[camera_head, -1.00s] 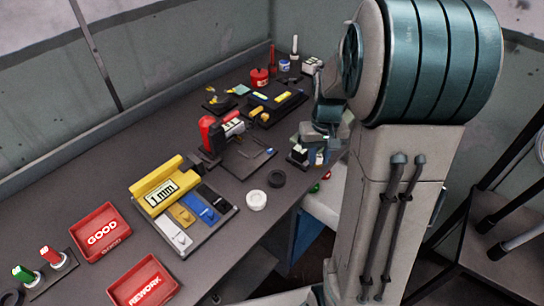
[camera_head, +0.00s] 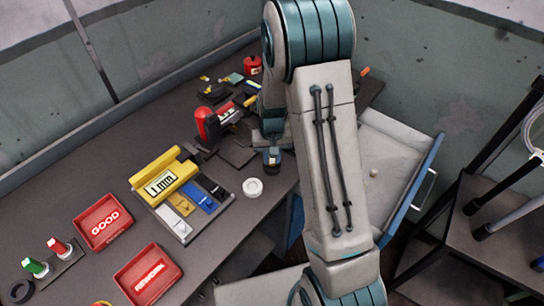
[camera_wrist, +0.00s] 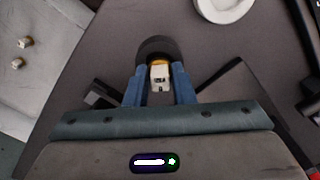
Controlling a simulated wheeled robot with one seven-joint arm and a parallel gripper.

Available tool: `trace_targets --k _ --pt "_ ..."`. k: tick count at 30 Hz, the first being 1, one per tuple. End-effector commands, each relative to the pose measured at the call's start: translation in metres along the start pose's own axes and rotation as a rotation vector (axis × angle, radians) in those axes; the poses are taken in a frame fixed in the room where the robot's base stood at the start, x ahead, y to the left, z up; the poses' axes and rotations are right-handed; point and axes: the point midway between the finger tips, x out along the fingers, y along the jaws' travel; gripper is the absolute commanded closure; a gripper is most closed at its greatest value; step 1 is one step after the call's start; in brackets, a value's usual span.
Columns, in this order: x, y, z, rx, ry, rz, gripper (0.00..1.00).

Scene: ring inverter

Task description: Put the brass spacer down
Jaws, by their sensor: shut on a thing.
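In the wrist view my gripper (camera_wrist: 158,82) has its two blue fingers shut on a small piece with a brass-yellow edge, the brass spacer (camera_wrist: 158,63). A pale block with a dark slot covers most of the spacer. A black ring (camera_wrist: 155,46) shows just beyond the fingertips; whether the spacer touches the ring or the bench I cannot tell. In the head view my gripper (camera_head: 272,158) is low over the bench (camera_head: 225,248) near its right edge, over the black ring and largely hiding it.
A white ring (camera_head: 253,187) lies just in front of my gripper. To the left are a yellow gauge marked 1 mm (camera_head: 163,174), with several coloured tiles, and red GOOD (camera_head: 103,221) and REWORK (camera_head: 148,275) trays. An open drawer (camera_head: 395,165) is at the right.

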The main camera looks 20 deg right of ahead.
Motion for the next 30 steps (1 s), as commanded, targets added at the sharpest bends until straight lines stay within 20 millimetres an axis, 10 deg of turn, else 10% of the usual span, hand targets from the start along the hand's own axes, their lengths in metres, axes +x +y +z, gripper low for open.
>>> trace_targets --k 26,27,30 --pt "0.028 0.001 0.004 0.000 -0.010 0.001 1.00" --pt "0.028 0.001 0.004 0.000 -0.010 0.001 0.75" --pt "0.029 0.000 0.003 0.000 -0.012 0.000 0.59"
